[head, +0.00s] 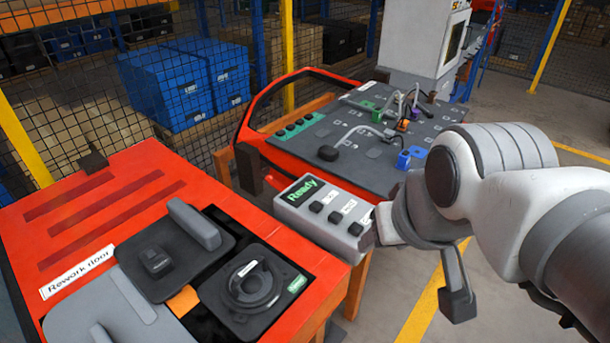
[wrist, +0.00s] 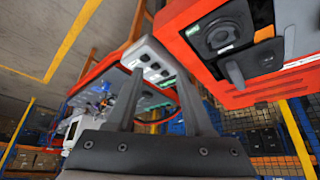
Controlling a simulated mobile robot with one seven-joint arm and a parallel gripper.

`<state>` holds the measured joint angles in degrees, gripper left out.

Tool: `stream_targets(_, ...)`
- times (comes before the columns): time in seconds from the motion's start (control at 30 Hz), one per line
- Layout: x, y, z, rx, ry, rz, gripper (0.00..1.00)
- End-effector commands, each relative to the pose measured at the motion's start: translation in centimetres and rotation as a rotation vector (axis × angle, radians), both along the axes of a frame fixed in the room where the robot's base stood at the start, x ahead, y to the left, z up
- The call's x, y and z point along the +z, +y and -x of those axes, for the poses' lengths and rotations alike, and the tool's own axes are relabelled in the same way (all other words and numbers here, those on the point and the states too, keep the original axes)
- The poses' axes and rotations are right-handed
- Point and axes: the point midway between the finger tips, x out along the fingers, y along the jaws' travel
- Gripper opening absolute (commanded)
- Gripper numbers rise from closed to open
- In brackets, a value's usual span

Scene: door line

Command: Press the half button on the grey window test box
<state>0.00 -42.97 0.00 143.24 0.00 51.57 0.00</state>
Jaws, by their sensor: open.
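The grey window test box (head: 325,222) stands between the red door and the panel, with a screen reading "Ready" (head: 304,191). Three dark buttons (head: 335,217) run along its top, each beside a small white label too small to read surely. In the wrist view the box (wrist: 150,52) appears ahead, just past the fingertips. My gripper (head: 421,262) is open and empty at the box's right end. One finger is close to that end, partly hiding it; I cannot tell whether they touch. Both fingers show in the wrist view (wrist: 160,85).
A red rework door (head: 130,200) with dark fittings lies at the left. A dark panel (head: 365,155) with cables and small coloured connectors lies behind the box. Blue crates (head: 170,85) and mesh fencing stand at the back. Open floor (head: 555,165) shows at right.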

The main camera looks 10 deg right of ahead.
Motion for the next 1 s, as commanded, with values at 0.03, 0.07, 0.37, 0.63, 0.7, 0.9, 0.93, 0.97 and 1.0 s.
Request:
stream_targets(0.03,0.0,0.0,0.0,0.0,0.0,0.0,0.52)
stream_targets(0.07,0.0,0.0,0.0,0.0,0.0,0.0,0.52)
stream_targets(0.37,0.0,0.0,0.0,0.0,0.0,0.0,0.05)
stream_targets(0.63,0.0,0.0,0.0,0.0,0.0,0.0,0.0)
stream_targets(0.7,0.0,0.0,0.0,0.0,0.0,0.0,0.0)
stream_targets(0.9,0.0,0.0,0.0,0.0,0.0,0.0,0.0)
stream_targets(0.93,0.0,0.0,0.0,0.0,0.0,0.0,0.0)
stream_targets(0.97,0.0,0.0,0.0,0.0,0.0,0.0,0.0)
stream_targets(1.0,0.0,0.0,0.0,0.0,0.0,0.0,0.0)
